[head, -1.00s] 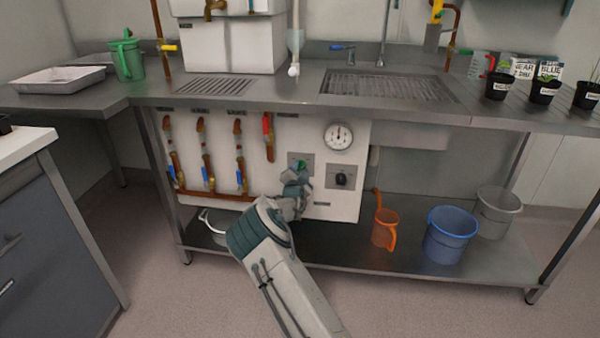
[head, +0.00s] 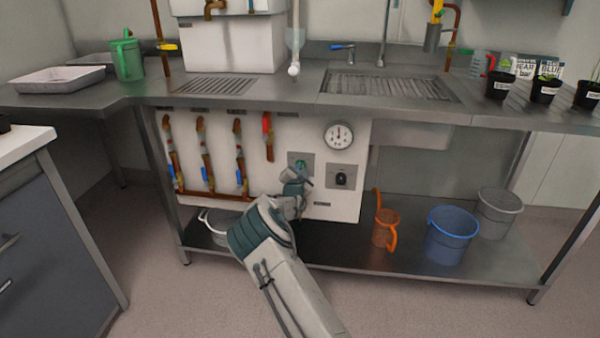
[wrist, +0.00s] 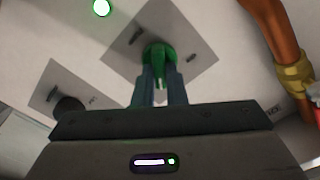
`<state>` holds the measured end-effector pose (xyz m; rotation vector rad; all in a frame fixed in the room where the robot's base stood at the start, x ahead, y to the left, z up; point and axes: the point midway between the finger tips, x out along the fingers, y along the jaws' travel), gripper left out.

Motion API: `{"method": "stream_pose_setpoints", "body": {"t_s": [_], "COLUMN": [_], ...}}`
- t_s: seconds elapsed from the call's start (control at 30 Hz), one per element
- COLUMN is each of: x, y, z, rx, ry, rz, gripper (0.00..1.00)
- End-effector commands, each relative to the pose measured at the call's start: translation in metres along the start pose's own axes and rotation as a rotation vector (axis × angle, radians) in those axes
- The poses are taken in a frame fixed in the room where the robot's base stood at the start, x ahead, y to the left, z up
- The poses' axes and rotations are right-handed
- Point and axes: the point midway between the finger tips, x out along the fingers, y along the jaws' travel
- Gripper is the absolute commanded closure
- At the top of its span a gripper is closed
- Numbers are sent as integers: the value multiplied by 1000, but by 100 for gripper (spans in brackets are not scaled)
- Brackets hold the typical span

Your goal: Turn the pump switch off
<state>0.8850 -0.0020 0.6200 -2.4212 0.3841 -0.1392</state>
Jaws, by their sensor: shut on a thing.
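A green knob (wrist: 159,55) sits on a grey square plate on the white panel, and I take it as the pump switch, though its label is not readable. In the head view its grey plate (head: 310,158) is left of a second plate with a black knob (head: 342,178). My gripper (wrist: 160,82) is shut on the green knob, with one finger on each side. In the head view my gripper (head: 299,172) reaches up to the plate and covers part of the knob. The black knob also shows at the left in the wrist view (wrist: 70,104).
A lit green lamp (wrist: 101,7) is on the panel. A round gauge (head: 338,135) is above the black knob. Copper pipes with blue valves (head: 207,160) run left of my gripper. An orange jug (head: 384,228) and blue bucket (head: 447,240) stand on the lower shelf.

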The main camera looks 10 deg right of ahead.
Motion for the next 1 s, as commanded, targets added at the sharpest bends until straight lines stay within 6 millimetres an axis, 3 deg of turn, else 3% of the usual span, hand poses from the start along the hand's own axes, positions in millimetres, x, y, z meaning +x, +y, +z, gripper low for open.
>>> {"method": "stream_pose_setpoints", "body": {"t_s": [1.0], "x": [0], "y": [-5], "z": [4], "rx": [-922], "ry": [0], "rz": [-1], "gripper": [100]}}
